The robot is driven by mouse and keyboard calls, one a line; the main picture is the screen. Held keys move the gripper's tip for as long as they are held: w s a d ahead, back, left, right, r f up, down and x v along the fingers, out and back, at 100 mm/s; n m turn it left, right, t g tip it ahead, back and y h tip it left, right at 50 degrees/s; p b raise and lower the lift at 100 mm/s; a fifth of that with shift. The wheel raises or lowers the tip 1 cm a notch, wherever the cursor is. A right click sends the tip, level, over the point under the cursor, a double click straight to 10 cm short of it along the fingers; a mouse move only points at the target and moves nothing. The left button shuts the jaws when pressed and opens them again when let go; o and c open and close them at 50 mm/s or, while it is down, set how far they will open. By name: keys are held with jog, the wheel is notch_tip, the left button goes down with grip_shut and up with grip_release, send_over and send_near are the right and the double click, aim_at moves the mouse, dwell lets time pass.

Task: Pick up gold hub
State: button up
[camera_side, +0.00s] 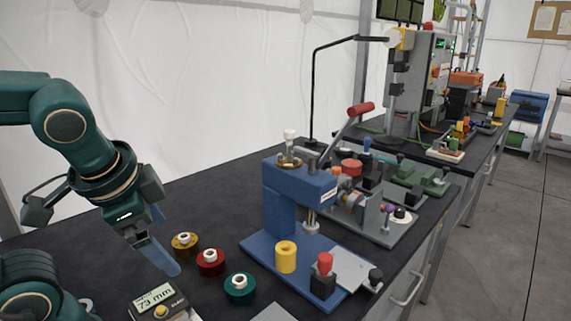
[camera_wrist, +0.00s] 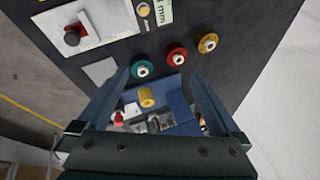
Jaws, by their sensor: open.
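The gold hub (camera_side: 185,244) is a round gold disc with a pale centre, lying on the dark bench at the left end of a row of hubs. In the wrist view the gold hub (camera_wrist: 208,43) is at the upper right, beyond the right fingertip. My gripper (camera_side: 153,250) is to the left of the gold hub in the side view. It is tilted downward. In the wrist view my gripper (camera_wrist: 158,78) has its two fingers wide apart with nothing held between them.
A red hub (camera_side: 210,262) and a green hub (camera_side: 240,288) sit beside the gold one. A blue press (camera_side: 290,200) with a yellow cylinder (camera_side: 286,257) stands to the right. A gauge reading 73 mm (camera_side: 157,299) lies in front. Bench behind the gold hub is clear.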

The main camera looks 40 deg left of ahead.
jog(key=w+a+f+m+g+y, duration=0.1)
jog(key=w+a+m+g+y, duration=0.25)
jog(key=a, duration=0.25)
jog(key=m+g+y, duration=0.2)
jog(key=m+y, duration=0.4)
jog(key=m, duration=0.1)
send_near(187, 238)
jog(key=shift+t, duration=0.25)
jog(key=a+r, duration=0.3)
jog(key=shift+s+a+r, duration=0.1)
jog(key=shift+s+r, duration=0.1)
jog(key=shift+s, duration=0.15)
notch_tip(187, 238, down, 5)
jog(key=m, duration=0.1)
jog(key=m+y, duration=0.1)
jog(key=m, duration=0.1)
jog(key=shift+w+f, duration=0.15)
jog(key=shift+f, duration=0.1)
jog(key=shift+f+y, duration=0.25)
jog(key=shift+a+f, duration=0.15)
jog(key=shift+a, duration=0.15)
jog(key=shift+x, duration=2.05)
jog(key=shift+c, duration=0.3)
